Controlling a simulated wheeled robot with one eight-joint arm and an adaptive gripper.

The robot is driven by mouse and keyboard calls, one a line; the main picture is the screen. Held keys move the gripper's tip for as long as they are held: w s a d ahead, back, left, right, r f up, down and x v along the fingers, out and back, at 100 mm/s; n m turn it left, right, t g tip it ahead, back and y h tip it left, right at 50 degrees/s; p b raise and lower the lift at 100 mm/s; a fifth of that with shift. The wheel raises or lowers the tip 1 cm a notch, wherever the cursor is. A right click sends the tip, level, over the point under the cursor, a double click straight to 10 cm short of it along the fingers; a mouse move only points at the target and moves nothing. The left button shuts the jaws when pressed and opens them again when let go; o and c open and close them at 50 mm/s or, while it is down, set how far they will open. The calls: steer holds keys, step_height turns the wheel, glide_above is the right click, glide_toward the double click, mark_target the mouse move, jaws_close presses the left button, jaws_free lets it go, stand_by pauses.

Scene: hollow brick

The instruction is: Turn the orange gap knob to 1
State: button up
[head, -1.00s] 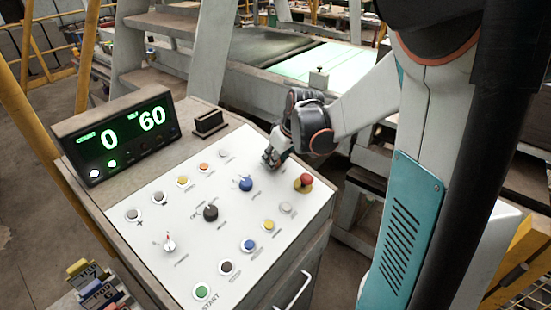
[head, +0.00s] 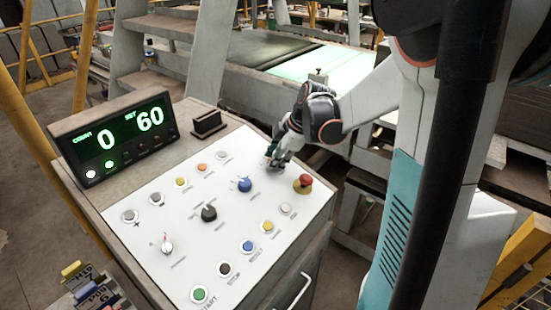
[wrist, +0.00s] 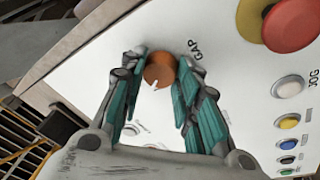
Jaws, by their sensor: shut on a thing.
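The orange gap knob (wrist: 160,68) shows in the wrist view beside the printed word GAP, with a white pointer mark on its lower edge. My gripper (wrist: 161,60) has its two teal-padded fingers on either side of the knob, shut on it. In the head view my gripper (head: 273,161) is at the upper right of the white control panel (head: 215,215), and the knob is hidden behind the fingers. The scale numbers around the knob cannot be read.
A red emergency button (head: 304,182) stands close to my gripper on the right. A blue knob (head: 244,184), a black knob (head: 209,213) and several coloured buttons are on the panel. The display (head: 119,138) reads 0 and 60.

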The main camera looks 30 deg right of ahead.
steer(key=shift+n+g, duration=0.3)
steer(key=shift+n, duration=1.3)
steer(key=o, duration=1.1)
steer(key=shift+c, duration=0.2)
steer(key=v, duration=1.2)
steer(key=shift+d, duration=0.25)
steer(key=shift+w+f, duration=0.1)
